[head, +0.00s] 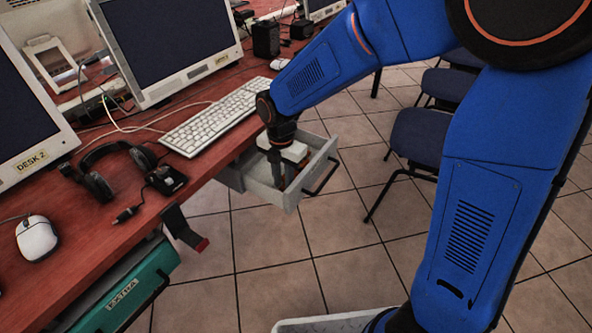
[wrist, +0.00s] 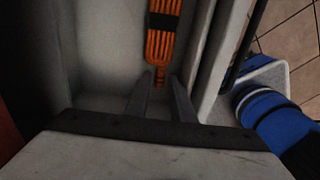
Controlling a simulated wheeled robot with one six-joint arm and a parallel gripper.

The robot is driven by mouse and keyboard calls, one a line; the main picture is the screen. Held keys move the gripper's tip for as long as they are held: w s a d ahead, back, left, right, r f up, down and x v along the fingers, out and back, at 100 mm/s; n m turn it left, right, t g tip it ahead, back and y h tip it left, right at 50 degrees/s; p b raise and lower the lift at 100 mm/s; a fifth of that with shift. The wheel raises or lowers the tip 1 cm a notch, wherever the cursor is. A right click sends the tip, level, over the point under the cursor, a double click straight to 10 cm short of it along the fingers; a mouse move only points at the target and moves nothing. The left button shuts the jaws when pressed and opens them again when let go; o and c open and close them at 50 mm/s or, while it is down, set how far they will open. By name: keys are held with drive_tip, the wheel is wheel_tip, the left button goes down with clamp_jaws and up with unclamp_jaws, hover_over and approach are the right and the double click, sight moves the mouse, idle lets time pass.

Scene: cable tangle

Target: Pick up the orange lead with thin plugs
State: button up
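An orange lead (wrist: 161,45), bundled in parallel strands with a black band (wrist: 163,22) around it, lies in the open grey drawer (head: 264,190). In the wrist view it runs along the drawer (wrist: 100,50) near the right-hand wall. Its top end is cut off by the picture, and I cannot make out its plugs. My gripper (wrist: 160,80) points down into the drawer, and its two dark fingers are apart. The narrow near end of the lead shows between the fingertips; I cannot tell whether they touch it. In the head view my gripper (head: 277,172) hides most of the drawer's inside.
The red desk (head: 205,168) holds a keyboard (head: 225,115), headphones (head: 105,170), a mouse (head: 37,238), a small black device (head: 166,179) and monitors (head: 170,40). Blue chairs (head: 420,135) stand at right; tiled floor (head: 270,260) lies open between.

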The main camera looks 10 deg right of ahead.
drive_tip(key=shift+f, duration=0.3)
drive_tip(key=shift+c, duration=0.6)
clamp_jaws()
drive_tip(key=shift+r, duration=0.1)
